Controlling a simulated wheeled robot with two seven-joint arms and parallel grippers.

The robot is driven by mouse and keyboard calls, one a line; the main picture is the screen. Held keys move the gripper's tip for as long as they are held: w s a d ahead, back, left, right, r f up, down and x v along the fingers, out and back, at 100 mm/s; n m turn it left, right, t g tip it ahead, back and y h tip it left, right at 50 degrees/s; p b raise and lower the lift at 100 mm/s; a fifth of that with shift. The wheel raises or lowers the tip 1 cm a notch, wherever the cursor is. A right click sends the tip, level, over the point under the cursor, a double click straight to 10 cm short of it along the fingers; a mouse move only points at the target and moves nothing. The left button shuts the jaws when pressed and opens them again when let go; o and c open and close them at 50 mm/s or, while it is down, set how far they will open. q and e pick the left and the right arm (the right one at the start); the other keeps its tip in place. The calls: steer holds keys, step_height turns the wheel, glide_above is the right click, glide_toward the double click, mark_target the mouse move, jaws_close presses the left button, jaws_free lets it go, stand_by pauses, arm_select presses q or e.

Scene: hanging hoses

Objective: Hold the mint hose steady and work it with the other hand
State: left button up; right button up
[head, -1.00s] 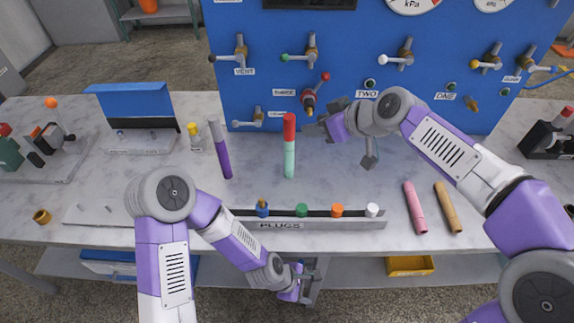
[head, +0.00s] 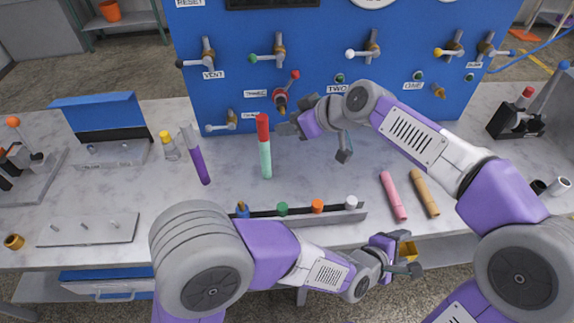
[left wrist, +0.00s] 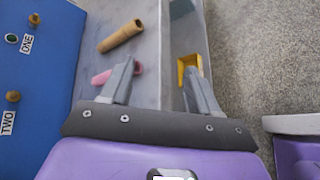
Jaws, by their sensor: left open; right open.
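The mint hose (head: 265,162) stands upright at the bench's middle, in front of the blue panel, with a red length above it. My right gripper (head: 316,138) is open just to the right of the hose, apart from it; nothing shows between its fingers. My left gripper (head: 408,254) is open and empty at the bench's front edge, well right of the mint hose and below the pink hose (head: 393,195) and tan hose (head: 424,192). In the left wrist view its spread fingers (left wrist: 155,85) show with the pink hose (left wrist: 103,77) and tan hose (left wrist: 120,37) beyond. The mint hose is not in that view.
A plug rack (head: 300,216) with several coloured plugs lies in front of the mint hose. A purple and grey hose (head: 196,160) stands to its left. The blue panel (head: 320,65) carries several valves behind. A yellow bin (left wrist: 187,68) sits below the bench edge.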

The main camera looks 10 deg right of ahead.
mark_target(266, 155)
arm_select(q)
steer(key=w+a+r+n+t, duration=0.2)
steer(key=w+a+r+t, duration=0.3)
steer(key=w+r, duration=0.3)
steer(key=w+a+f+n+t+y, duration=0.1)
steer(key=w+a+n+y, duration=0.2)
steer(key=w+a+n, duration=0.2)
steer(key=w+a+f+n+t+y, duration=0.1)
steer(key=w+a+f+n+y, duration=0.1)
steer(key=w+a+n, duration=0.4)
steer(key=w+a+f+n+t+y, duration=0.1)
steer(key=w+a+n+y, duration=0.3)
steer(key=a+n, duration=0.5)
steer(key=shift+w+a+f+y, duration=0.1)
steer(key=shift+w+a, duration=0.25)
steer(key=shift+a, duration=0.45)
steer(key=shift+w+a+f+y, duration=0.15)
steer(key=shift+w+a, duration=0.25)
steer(key=shift+a, duration=0.4)
steer(key=shift+w+a+f+y, duration=0.1)
steer(key=shift+w+a, duration=0.25)
steer(key=shift+a, duration=0.45)
steer(key=shift+w+a+f+n, duration=0.1)
steer(key=shift+w+n, duration=0.15)
steer(key=shift+n, duration=0.15)
steer(key=shift+x, duration=3.55)
